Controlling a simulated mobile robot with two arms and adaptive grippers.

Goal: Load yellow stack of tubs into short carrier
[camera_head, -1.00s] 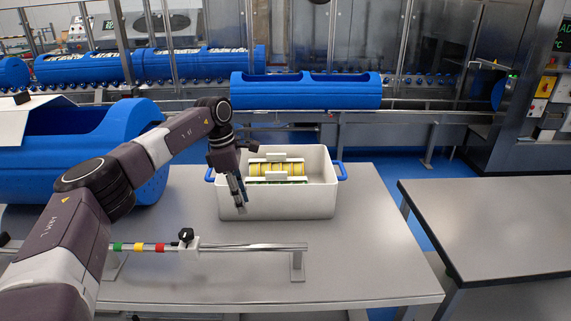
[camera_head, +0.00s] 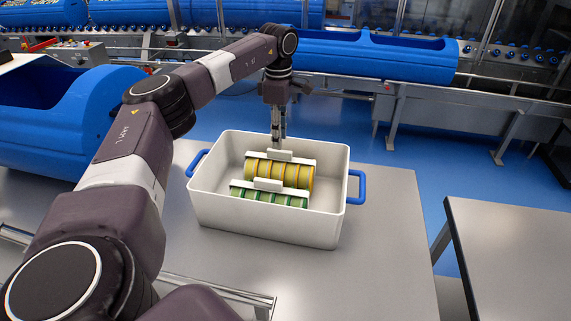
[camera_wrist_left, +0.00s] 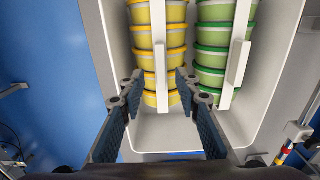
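The yellow stack of tubs (camera_head: 279,174) lies on its side in a white bin (camera_head: 265,230), under a white strip with a raised grip block (camera_head: 280,155). It also shows in the left wrist view (camera_wrist_left: 171,36). A green stack (camera_head: 269,196) lies beside it, nearer in the head view. My left gripper (camera_head: 279,140) points down over the far side of the bin, at the yellow stack. In the left wrist view its fingers (camera_wrist_left: 157,84) are open, one on each side of the white strip. I cannot tell whether they touch anything. My right gripper is out of view.
A blue carrier (camera_head: 100,110) with an open top stands at the left. Another blue carrier (camera_head: 385,55) with two openings sits at the conveyor behind. The bin has blue handles (camera_head: 357,187). The grey table (camera_head: 385,240) is clear to the right.

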